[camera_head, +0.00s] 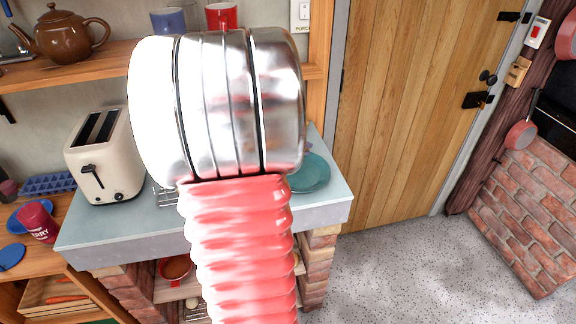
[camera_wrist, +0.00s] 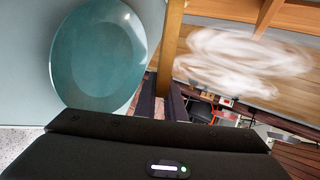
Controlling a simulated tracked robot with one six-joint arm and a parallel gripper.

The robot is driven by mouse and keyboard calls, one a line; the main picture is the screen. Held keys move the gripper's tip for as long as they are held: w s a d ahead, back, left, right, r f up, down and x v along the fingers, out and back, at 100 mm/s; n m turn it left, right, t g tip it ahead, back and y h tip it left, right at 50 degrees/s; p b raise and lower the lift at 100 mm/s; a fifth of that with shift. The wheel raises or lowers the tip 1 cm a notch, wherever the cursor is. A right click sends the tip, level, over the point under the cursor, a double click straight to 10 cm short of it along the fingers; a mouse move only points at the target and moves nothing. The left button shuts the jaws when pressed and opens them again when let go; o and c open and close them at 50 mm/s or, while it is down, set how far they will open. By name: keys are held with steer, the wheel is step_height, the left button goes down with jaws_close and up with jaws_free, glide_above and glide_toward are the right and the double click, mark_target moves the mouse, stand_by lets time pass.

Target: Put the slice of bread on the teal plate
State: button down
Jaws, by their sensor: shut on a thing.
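The teal plate (camera_head: 312,174) lies at the right end of the pale counter in the head view, partly hidden by my arm. In the wrist view the teal plate (camera_wrist: 98,55) is large at the upper left, its bare face showing. My gripper (camera_wrist: 163,103) shows its dark fingers just right of the plate's lower edge, apart from it in the picture. It is shut on the slice of bread, of which little can be made out between the fingers. My silver and red arm hides the gripper and bread in the head view.
A cream toaster (camera_head: 104,155) stands at the counter's left. A wire rack (camera_head: 166,196) is partly hidden behind my arm. A brown teapot (camera_head: 62,33) and red mug (camera_head: 221,15) are on the shelf above. A wooden door (camera_head: 410,110) is to the right, with open floor before it.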

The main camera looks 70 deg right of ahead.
steer(key=shift+s+f, duration=0.1)
steer(key=shift+f, duration=2.6)
steer(key=c, duration=2)
jaws_free()
steer(key=shift+v, duration=4)
step_height(320, 180, up, 7)
steer(key=w+a, duration=0.1)
steer(key=a, duration=0.1)
steer(key=shift+a+r, duration=0.25)
steer(key=shift+w, duration=0.1)
